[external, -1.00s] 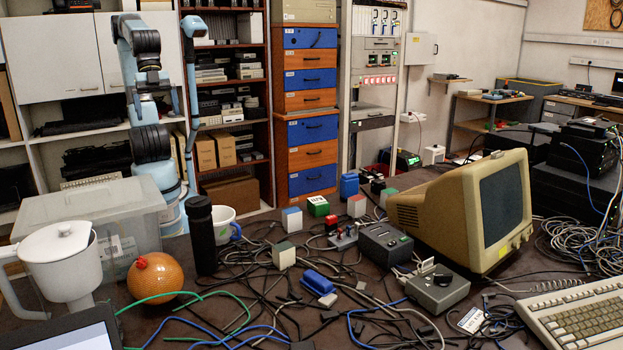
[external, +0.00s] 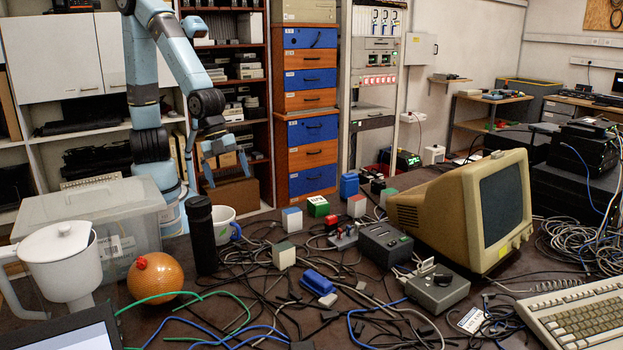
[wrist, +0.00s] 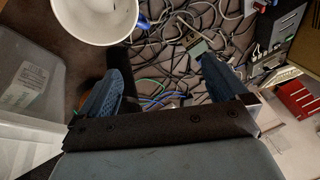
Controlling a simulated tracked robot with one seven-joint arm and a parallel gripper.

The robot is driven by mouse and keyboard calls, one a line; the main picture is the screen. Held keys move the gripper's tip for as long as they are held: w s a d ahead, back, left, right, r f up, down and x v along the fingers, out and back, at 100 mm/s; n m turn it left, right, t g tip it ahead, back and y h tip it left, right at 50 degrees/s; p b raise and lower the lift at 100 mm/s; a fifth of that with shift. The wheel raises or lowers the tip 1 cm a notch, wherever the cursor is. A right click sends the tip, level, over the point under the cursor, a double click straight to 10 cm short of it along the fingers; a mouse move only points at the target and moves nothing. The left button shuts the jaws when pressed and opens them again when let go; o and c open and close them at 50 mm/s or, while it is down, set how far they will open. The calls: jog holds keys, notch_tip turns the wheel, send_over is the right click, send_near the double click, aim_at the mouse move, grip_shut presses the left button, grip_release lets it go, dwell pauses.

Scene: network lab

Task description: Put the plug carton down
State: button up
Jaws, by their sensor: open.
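My gripper (external: 228,177) is open and hangs above the back of the table, behind the white mug. Nothing shows between its fingers, which also appear spread and empty in the wrist view (wrist: 165,78). No box is clearly marked as the plug carton. Several small cartons stand on the table away from the gripper: one with a blue top (external: 292,220), a green one (external: 318,206), one with a red top (external: 356,206) and a pale one with a green top (external: 284,256).
The white mug (external: 223,226) and black cylinder (external: 201,240) stand below the gripper. A clear bin (external: 118,220) is at left. Tangled cables cover the middle. An orange ball (external: 155,278), a grey box (external: 385,244) and a beige monitor (external: 440,207) stand around them.

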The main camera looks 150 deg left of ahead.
jog(key=a+f+m+g+y, duration=0.1)
jog(key=a+f+m+y, duration=0.1)
jog(key=a+f, duration=0.55)
jog(key=m+g+y, duration=0.2)
jog(key=m+y, duration=0.4)
jog(key=m, duration=0.1)
send_near(315, 202)
jog(key=shift+w+d+f, duration=0.15)
jog(key=shift+w+f, duration=0.05)
jog(key=shift+f, duration=0.4)
jog(key=shift+w+d+f, duration=0.2)
jog(key=shift+f, duration=0.4)
jog(key=a+r+m+y, duration=0.3)
jog(key=a+m+y, duration=0.1)
jog(key=a+m, duration=0.25)
jog(key=shift+t, duration=0.5)
jog(key=shift+s+a+f, duration=0.1)
jog(key=shift+s+f, duration=0.1)
jog(key=shift+f, duration=0.9)
jog(key=shift+s+a+f, duration=0.1)
jog(key=shift+s+f, duration=0.1)
jog(key=shift+f, duration=0.9)
notch_tip(315, 202, down, 2)
jog(key=shift+f, duration=0.2)
jog(key=shift+n+x, duration=0.25)
jog(key=shift+x, duration=0.75)
jog(key=shift+w+a+f, duration=0.1)
jog(key=shift+a+f, duration=0.15)
jog(key=shift+a, duration=0.15)
jog(key=c, duration=1)
